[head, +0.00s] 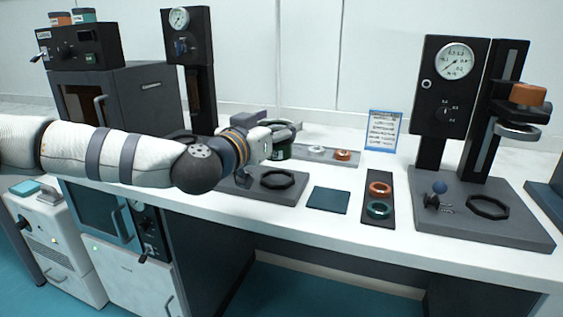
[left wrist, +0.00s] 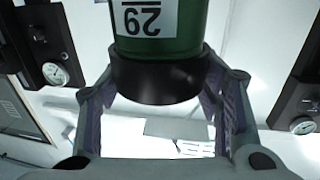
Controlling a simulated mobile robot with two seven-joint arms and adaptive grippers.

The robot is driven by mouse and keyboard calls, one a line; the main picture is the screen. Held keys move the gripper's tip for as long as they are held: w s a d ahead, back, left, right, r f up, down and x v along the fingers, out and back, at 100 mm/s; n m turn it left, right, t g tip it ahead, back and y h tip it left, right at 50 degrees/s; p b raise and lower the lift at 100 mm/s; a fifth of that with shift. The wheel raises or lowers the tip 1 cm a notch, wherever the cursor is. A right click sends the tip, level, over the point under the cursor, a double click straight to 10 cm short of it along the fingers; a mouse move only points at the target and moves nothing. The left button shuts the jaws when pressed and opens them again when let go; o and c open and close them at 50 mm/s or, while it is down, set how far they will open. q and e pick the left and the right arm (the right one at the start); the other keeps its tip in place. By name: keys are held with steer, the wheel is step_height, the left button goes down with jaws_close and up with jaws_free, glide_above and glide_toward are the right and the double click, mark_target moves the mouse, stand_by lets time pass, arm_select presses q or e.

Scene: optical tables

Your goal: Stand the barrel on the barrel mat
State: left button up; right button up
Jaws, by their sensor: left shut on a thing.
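The barrel (left wrist: 160,45) is green with a black end band and a white label reading 29, upside down in the left wrist view. My left gripper (left wrist: 165,92) is shut on it, with a finger on each side of the black band. In the head view, the left gripper (head: 284,134) is above the back of the bench, and only a little of the green barrel (head: 280,153) shows beside it. A flat dark teal square, seemingly the barrel mat (head: 328,200), lies bare on the bench, to the right of and nearer than the gripper. My right gripper is out of view.
A dark plate with a black ring (head: 278,181) lies left of the mat. A dark strip with orange and green rings (head: 379,197) lies right of it. A gauge stand (head: 445,100) stands further right. A grey tray (head: 318,152) with small parts is behind.

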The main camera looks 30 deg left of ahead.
arm_select(q)
steer(key=w+a+f+b, duration=0.1)
steer(key=f, duration=0.1)
steer(key=w+a+f+b, duration=0.1)
steer(key=w+f, duration=0.1)
steer(key=f, duration=0.1)
steer(key=w+f+b, duration=0.1)
steer(key=f, duration=0.2)
steer(key=shift+w+a+f, duration=0.1)
steer(key=shift+w+a, duration=0.25)
steer(key=shift+a, duration=0.05)
steer(key=shift+s+f, duration=0.1)
steer(key=shift+f, duration=0.25)
jaws_close()
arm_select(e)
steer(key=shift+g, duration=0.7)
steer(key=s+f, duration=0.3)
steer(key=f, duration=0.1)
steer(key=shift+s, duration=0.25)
arm_select(q)
steer(key=o, duration=1.8)
jaws_free()
steer(key=shift+f, duration=0.1)
